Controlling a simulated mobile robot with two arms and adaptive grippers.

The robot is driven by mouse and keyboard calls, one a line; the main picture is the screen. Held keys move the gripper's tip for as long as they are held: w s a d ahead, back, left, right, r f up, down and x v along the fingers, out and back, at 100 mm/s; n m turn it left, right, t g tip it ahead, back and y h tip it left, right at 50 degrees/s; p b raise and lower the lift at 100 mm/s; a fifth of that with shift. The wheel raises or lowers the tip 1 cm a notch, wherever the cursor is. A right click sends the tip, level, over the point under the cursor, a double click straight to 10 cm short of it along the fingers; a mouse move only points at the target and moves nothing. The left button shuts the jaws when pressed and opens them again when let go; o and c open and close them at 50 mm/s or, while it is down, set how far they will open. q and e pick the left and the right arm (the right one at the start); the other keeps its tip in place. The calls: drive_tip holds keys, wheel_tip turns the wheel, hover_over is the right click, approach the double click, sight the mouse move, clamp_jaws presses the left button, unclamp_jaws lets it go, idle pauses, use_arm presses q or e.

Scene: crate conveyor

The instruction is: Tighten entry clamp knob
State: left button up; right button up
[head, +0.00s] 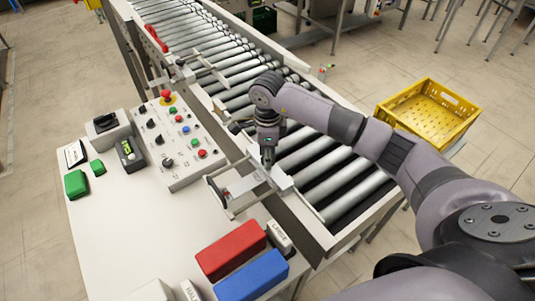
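My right arm comes in from the right in the head view. Its gripper (268,163) points down over the near left rail of the roller conveyor (340,180). The fingertips are at a light metal bracket (280,180) beside a small frame-like guide (230,193). The entry clamp knob cannot be made out clearly; the gripper may be hiding it. The fingers look close together, but whether they are shut on anything cannot be told. My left gripper is not in view.
A control panel (180,140) with knobs and buttons stands left of the conveyor. A red box (231,250) and a blue box (251,276) lie on the near table. Green blocks (76,184) lie at left. A yellow crate (428,110) stands to the right.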

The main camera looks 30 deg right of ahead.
drive_tip(key=shift+c, duration=1.2)
drive_tip(key=shift+f+m+b, duration=0.1)
drive_tip(key=shift+m+b, duration=1)
drive_tip(key=shift+m, duration=0.1)
drive_tip(key=m+b, duration=0.3)
drive_tip(key=m, duration=0.2)
drive_tip(key=shift+d, duration=0.1)
drive_tip(key=m+b, duration=0.2)
drive_tip(key=m, duration=0.3)
drive_tip(key=shift+m+b, duration=0.35)
drive_tip(key=shift+m, duration=0.05)
drive_tip(key=shift+m+b, duration=0.65)
drive_tip(key=shift+m, duration=1.65)
